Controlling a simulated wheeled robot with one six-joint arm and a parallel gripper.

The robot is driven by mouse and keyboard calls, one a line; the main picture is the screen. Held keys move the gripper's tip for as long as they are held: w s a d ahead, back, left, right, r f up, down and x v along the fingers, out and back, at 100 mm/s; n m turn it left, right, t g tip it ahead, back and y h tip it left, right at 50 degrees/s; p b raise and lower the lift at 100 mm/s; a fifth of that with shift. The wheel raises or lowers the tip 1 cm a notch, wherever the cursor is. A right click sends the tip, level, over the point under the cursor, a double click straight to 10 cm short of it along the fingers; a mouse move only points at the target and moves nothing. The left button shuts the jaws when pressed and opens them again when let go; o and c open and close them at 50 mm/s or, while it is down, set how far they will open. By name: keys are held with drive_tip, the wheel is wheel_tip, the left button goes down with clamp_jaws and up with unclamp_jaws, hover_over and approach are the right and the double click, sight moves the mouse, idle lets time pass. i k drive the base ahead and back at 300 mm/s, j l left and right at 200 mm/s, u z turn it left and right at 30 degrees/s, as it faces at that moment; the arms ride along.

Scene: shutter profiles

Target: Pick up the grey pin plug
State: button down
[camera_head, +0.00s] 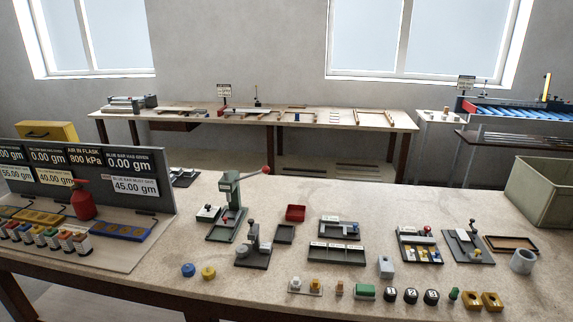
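I cannot tell for certain which thing is the grey pin plug. A small upright light grey block (386,267) stands near the middle right of the near table (330,205). A wider grey cylinder (522,261) with a dark open top stands at the table's right. A small plate (305,287) near the front edge carries pale and yellow pieces, too small to make out. My gripper is not in view.
A green press (226,208) with a red-knobbed lever rises at the table's middle. Numbered black knobs (411,295), a green block (364,292) and yellow blocks (481,300) line the front. A large bin (541,190) stands at right. Table space ahead of the display board is partly clear.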

sight(241, 253)
drive_tip(key=i+j, duration=0.25)
drive_tip(key=j, duration=0.15)
drive_tip(key=i+j, duration=0.3)
drive_tip(key=j, duration=0.15)
drive_tip(key=i+j+z, duration=0.1)
drive_tip(key=i+j, duration=0.15)
drive_tip(key=j, duration=0.15)
